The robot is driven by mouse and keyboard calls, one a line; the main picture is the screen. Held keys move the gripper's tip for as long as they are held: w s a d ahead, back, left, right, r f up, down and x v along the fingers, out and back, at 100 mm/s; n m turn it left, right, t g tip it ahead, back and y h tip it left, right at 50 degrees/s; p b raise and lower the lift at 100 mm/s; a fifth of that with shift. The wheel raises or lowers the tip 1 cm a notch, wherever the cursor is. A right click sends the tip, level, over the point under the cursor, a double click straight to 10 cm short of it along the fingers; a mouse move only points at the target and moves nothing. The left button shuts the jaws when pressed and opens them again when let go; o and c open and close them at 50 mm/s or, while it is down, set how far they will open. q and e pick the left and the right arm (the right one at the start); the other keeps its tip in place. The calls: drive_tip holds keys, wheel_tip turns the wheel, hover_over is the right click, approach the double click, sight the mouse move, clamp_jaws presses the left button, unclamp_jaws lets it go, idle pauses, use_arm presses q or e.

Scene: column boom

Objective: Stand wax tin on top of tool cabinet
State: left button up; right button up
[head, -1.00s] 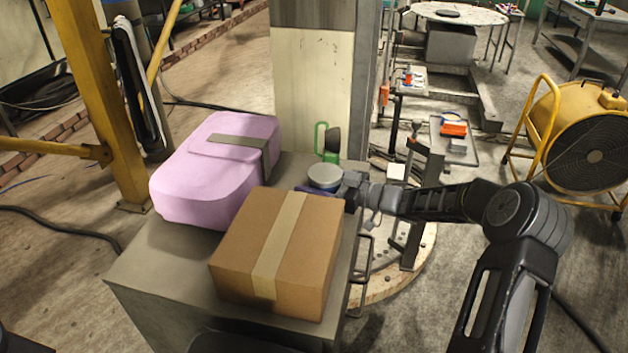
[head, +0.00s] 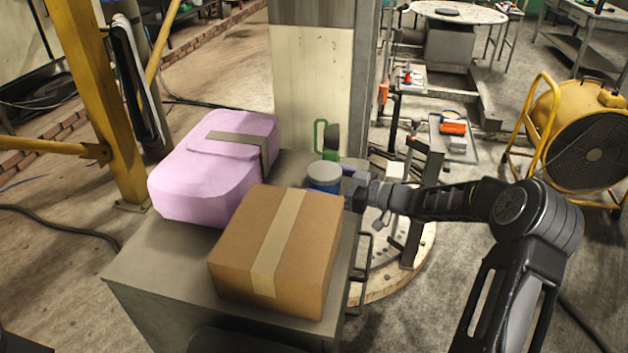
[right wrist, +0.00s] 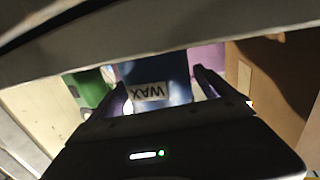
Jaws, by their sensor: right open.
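The wax tin (head: 324,180) is a blue round tin with a pale grey lid. It stands upright on the tool cabinet (head: 165,262), behind the cardboard box. My right gripper (head: 348,183) is open at the tin's right side. In the right wrist view the blue tin (right wrist: 152,72) shows its WAX label upside down, just ahead of the fingertips and roughly between them. Whether a finger touches it I cannot tell. The box hides the tin's lower front in the head view. My left gripper is not in view.
The cardboard box (head: 235,250) stands close in front of the tin. A pink padded case (head: 195,190) lies to the left. A green and black item (head: 330,154) stands behind the tin. A pale column (head: 312,90) rises behind the cabinet. The cabinet's front left top is bare.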

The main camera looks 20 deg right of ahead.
drive_tip(key=b+v, duration=0.2)
drive_tip(key=v, duration=0.7)
drive_tip(key=shift+s+d, duration=0.25)
drive_tip(key=shift+s, duration=0.05)
